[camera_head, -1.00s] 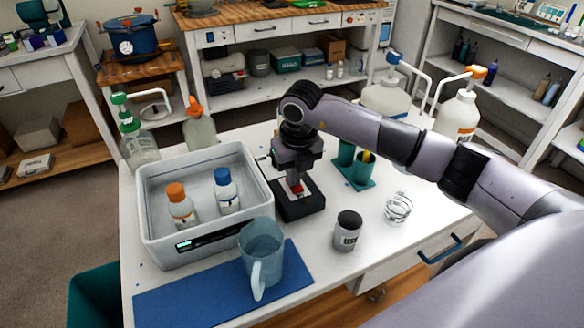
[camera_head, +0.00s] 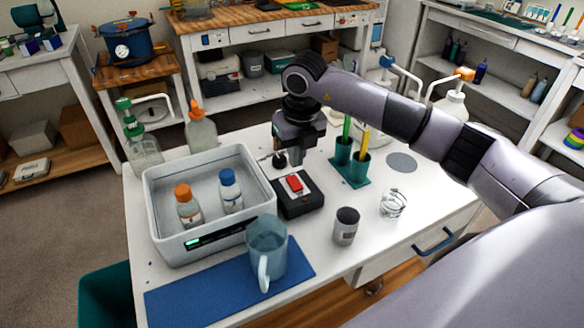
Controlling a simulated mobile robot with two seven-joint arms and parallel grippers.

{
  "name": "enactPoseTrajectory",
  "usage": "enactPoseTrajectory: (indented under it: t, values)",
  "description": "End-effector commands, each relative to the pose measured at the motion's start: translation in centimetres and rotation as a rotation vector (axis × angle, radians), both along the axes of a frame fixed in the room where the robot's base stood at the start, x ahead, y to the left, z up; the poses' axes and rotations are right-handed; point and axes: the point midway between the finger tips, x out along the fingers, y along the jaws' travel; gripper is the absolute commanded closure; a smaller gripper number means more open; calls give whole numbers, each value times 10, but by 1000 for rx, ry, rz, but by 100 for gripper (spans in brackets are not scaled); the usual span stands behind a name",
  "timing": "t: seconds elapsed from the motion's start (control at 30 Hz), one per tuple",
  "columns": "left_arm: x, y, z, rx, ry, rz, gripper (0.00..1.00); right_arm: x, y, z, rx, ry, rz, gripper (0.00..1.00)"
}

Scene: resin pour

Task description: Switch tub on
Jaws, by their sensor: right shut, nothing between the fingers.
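The tub (camera_head: 165,190) is a pale grey open box on the white table. Its front has a dark panel (camera_head: 222,236) with a small lit green patch at the left end. In it stand an orange-capped bottle (camera_head: 188,205) and a blue-capped bottle (camera_head: 230,192). A black switch box (camera_head: 300,206) with a red rocker (camera_head: 295,183) sits at the tub's right. My right gripper (camera_head: 297,160) points down, shut and empty, above and just behind the rocker, apart from it. The rocker is in plain sight; I cannot tell which way it is tipped. My left gripper is out of view.
A grey cup (camera_head: 346,227), a clear glass (camera_head: 393,205) and a teal holder (camera_head: 350,170) with sticks are at the right. Pump bottles (camera_head: 143,150) stand behind the tub.

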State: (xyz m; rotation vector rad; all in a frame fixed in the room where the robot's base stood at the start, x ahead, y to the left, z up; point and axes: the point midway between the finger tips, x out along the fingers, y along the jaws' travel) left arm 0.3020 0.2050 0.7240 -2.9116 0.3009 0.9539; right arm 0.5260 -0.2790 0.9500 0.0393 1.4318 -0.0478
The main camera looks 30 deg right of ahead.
Motion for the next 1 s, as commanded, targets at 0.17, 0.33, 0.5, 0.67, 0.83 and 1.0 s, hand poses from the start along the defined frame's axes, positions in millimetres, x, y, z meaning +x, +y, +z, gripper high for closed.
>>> enactPoseTrajectory:
  t: [0.17,0.33,0.5,0.67,0.83,1.0]
  values:
    - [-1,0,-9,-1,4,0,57,-5,0,38,-1,-2,-1,100]
    - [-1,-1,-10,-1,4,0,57,-9,0,62,-1,0,0,100]
    - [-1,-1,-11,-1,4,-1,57,-10,0,71,-2,2,-1,100]
    - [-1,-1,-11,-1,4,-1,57,-11,0,72,-1,3,-1,100]
    - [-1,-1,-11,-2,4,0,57,-11,1,71,-2,2,1,100]
    - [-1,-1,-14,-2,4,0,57,-11,1,71,-12,-2,73,100]
